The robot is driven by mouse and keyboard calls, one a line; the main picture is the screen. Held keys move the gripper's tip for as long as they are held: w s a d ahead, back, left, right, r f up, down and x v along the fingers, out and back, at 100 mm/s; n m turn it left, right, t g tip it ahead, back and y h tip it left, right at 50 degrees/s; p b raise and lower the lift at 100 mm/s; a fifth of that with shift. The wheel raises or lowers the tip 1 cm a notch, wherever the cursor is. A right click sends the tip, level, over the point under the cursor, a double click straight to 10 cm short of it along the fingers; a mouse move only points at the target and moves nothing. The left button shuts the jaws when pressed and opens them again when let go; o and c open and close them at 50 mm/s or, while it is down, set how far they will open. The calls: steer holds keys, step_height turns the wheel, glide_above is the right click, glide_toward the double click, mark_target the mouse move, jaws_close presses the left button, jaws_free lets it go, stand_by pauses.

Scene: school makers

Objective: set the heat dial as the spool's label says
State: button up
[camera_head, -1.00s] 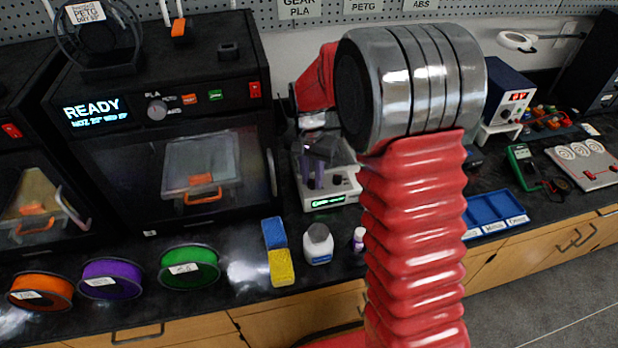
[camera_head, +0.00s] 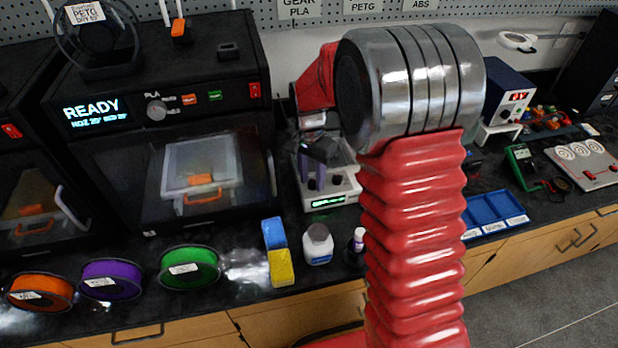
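The heat dial (camera_head: 156,110) is a round grey knob on the front panel of the black printer (camera_head: 228,78), right of the lit READY display (camera_head: 97,112). Small labels surround it; PLA reads above. Its pointer is too small to tell. The spool (camera_head: 98,38) stands on the printer's top at left, with a white label (camera_head: 84,12) reading PETG and a smaller blurred line. My arm's red sleeve and metal joint fill the middle. My gripper (camera_head: 322,182) seems to be the dark part with purple fingers, right of the printer and apart from the dial; its opening is unclear.
Orange, purple and green spools (camera_head: 188,268) lie along the bench front. A blue and yellow sponge pair (camera_head: 278,252) and a white bottle (camera_head: 318,244) stand nearby. A white device (camera_head: 340,192) with a green display sits behind the gripper. A blue tray (camera_head: 494,214) lies right.

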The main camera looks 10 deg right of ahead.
mark_target(310, 180)
steer(key=shift+o, duration=0.6)
steer(key=shift+r, duration=0.15)
step_height(310, 180, up, 13)
steer(key=shift+w+a+r, duration=0.2)
steer(key=shift+w, duration=0.05)
stand_by(0.4)
